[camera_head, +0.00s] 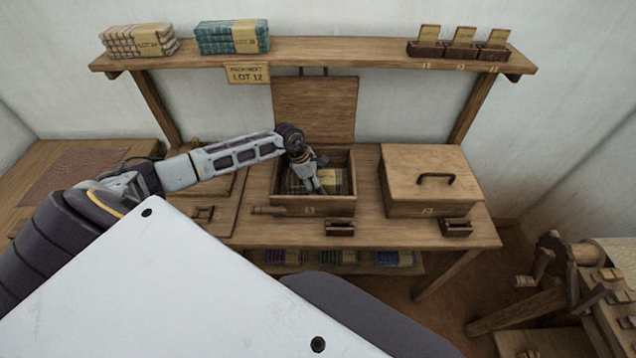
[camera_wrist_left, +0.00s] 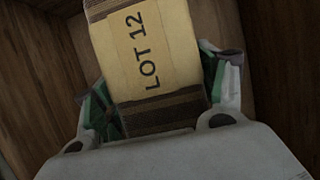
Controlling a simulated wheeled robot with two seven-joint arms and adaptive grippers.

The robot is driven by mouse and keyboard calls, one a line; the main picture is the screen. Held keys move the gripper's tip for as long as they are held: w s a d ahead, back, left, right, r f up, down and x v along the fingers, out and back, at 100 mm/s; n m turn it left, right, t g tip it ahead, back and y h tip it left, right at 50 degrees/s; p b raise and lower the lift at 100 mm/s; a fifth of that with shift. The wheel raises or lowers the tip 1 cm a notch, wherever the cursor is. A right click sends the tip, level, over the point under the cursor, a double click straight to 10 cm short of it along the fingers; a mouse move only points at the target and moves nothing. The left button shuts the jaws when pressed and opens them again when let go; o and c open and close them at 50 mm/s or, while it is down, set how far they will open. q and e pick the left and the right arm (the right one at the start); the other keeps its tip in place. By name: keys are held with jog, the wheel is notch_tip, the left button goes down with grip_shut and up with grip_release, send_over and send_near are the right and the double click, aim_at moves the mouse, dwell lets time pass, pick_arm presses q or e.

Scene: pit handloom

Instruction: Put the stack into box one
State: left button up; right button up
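The stack (camera_wrist_left: 155,60) is dark brown folded cloth with a tan band reading LOT 12. In the head view it lies inside the open box (camera_head: 282,208) at the middle of the bench, partly hidden by my left gripper (camera_head: 318,186). In the left wrist view the fingers of my left gripper (camera_wrist_left: 160,100) stand on both sides of the stack, close to it. Whether they press on it is not clear. Brown box walls surround them. The box's front mark is too small to read surely. My right gripper is not in view.
A closed box (camera_head: 435,170) with a dark handle stands to the right. The open lid (camera_head: 315,105) rises behind the middle box. A shelf (camera_head: 340,52) above holds bundles and small card holders. A sign (camera_head: 247,74) reads LOT 12. Small dark trays (camera_head: 340,228) sit along the bench front.

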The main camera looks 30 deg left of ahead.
pick_arm(q)
jog(key=shift+o, duration=1.3)
jog(key=shift+r, duration=0.1)
jog(key=shift+b+v, duration=0.75)
jog(key=shift+v, duration=5.15)
jog(key=shift+s, duration=0.1)
